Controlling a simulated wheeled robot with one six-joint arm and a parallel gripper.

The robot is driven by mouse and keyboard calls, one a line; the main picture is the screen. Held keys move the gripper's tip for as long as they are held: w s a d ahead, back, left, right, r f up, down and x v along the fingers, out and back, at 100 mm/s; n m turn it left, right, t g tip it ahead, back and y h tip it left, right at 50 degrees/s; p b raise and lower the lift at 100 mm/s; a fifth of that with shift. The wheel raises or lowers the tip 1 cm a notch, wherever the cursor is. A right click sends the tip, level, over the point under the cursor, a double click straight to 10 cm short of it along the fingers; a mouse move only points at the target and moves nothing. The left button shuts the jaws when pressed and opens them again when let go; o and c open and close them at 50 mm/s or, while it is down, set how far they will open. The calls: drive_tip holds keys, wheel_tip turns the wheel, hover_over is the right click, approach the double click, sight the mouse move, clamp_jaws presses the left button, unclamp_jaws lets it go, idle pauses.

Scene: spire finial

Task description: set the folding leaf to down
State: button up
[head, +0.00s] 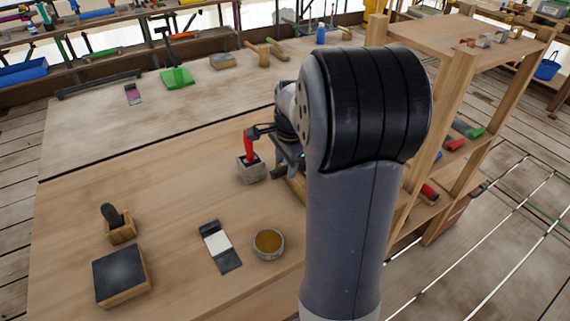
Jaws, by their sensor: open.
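The bench top shows as two pale wooden panels divided by a dark seam. The near panel (170,190) lies flat, and the far panel (80,125) continues behind the seam. I cannot tell for sure which panel is the folding leaf, and no hinge or support shows clearly. My gripper (284,152) is open, low over the near panel, close to the right of a red-handled tool (249,147) in a grey block (250,170). My arm hides most of the gripper and the bench's right part; I cannot tell whether it touches the tool.
On the near panel are a dark square block (121,276), a small wooden holder (120,231), a black-and-white strip (219,245) and a round tin (268,243). A green item (177,78) lies on the far panel. A wooden shelf frame (458,80) stands at right.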

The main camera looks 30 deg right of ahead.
drive_tip(key=shift+f, duration=0.45)
clamp_jaws()
idle(0.3)
